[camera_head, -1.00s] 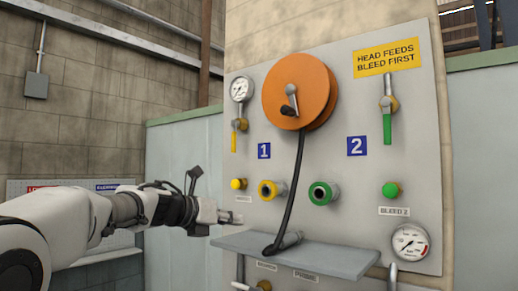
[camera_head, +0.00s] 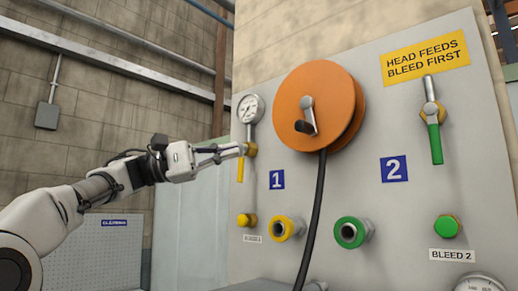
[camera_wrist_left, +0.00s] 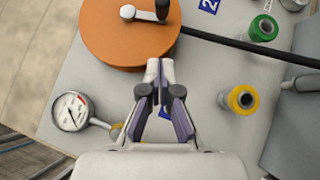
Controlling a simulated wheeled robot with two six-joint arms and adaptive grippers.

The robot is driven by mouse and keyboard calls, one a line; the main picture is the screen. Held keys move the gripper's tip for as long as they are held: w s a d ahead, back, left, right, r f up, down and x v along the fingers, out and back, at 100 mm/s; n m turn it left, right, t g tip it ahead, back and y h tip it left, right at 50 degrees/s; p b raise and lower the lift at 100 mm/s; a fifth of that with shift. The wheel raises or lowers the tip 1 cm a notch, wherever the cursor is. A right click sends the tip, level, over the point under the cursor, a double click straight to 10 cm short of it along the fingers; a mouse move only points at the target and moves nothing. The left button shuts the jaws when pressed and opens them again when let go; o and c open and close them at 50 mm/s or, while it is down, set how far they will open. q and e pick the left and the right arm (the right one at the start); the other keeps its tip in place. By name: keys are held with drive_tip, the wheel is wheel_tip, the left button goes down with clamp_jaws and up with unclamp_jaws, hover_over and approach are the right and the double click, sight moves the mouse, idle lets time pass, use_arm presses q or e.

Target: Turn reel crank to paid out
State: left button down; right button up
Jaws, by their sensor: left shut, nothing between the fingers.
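The orange reel (camera_head: 290,95) is on the upper part of the grey panel. Its crank (camera_head: 308,108) is a short grey arm pointing down, with a black knob (camera_head: 302,127) at its lower end. A black hose (camera_head: 313,215) hangs from the reel. My left gripper (camera_head: 243,149) is shut and empty, left of the reel, its tips overlapping the yellow-handled valve in the head view. In the left wrist view the shut fingertips (camera_wrist_left: 159,68) appear just below the reel (camera_wrist_left: 105,40), apart from the crank (camera_wrist_left: 145,14). My right gripper is not in view.
A gauge (camera_head: 250,108) and yellow valve handle (camera_head: 240,170) sit left of the reel. A green-handled valve (camera_head: 435,142) is on the right. Yellow (camera_head: 284,229) and green (camera_head: 350,233) couplings project below. Open space lies left of the panel.

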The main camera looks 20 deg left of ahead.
use_arm(q)
drive_tip(key=shift+s+d+p+x, duration=0.15)
drive_tip(key=shift+p+x, duration=0.75)
drive_tip(key=shift+x, duration=1.1)
drive_tip(key=shift+s+d+p+x, duration=0.1)
drive_tip(key=shift+s+p+x, duration=0.15)
drive_tip(key=shift+p+x, duration=1.2)
drive_tip(key=shift+s+d+p+x, duration=0.1)
drive_tip(key=shift+s+p+x, duration=0.2)
drive_tip(key=shift+x, duration=2.2)
